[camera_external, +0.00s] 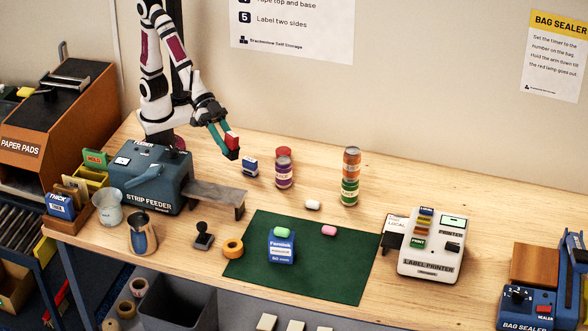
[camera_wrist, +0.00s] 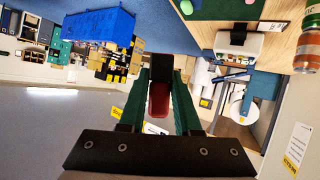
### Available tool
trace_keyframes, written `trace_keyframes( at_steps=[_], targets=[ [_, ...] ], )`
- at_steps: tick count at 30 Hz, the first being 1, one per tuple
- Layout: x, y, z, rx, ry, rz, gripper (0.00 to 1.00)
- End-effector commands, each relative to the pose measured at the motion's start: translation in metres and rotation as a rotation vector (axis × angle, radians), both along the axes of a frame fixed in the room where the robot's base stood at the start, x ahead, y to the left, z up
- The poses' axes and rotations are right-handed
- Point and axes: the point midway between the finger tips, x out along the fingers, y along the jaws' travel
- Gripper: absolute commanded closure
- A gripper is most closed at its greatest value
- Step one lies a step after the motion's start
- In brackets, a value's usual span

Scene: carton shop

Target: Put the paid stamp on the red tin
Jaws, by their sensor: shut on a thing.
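My gripper (camera_external: 229,150) is raised above the back of the bench, right of the strip feeder. Its green fingers are shut on a red block with a dark end, which looks like a stamp (camera_external: 232,141); it also shows between the fingers in the wrist view (camera_wrist: 159,101). No word on it can be read, so I cannot tell if it says paid. A red top, apparently the red tin (camera_external: 284,150), shows just behind or above the purple tin (camera_external: 284,173); most of it is hidden. My gripper is left of these tins and apart from them.
A blue-and-white stamp (camera_external: 250,166) stands left of the purple tin. An orange tin (camera_external: 351,162) stands on a green tin (camera_external: 349,192) to the right. The strip feeder (camera_external: 150,177), green mat (camera_external: 328,279) and label printer (camera_external: 432,246) stand further forward. Bench behind the tins is bare.

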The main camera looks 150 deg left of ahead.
Motion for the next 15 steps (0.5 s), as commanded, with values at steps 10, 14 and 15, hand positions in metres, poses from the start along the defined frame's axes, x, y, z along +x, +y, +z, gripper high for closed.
trace_keyframes(
  at_steps=[10, 14, 15],
  targets=[
    [-0.010, 0.069, -0.005, 0.041, 0.015, 0.065, 1.00],
    [-0.020, 0.107, -0.018, 0.053, 0.020, 0.088, 1.00],
    [-0.025, 0.120, -0.023, 0.056, 0.022, 0.095, 1.00]
  ],
)
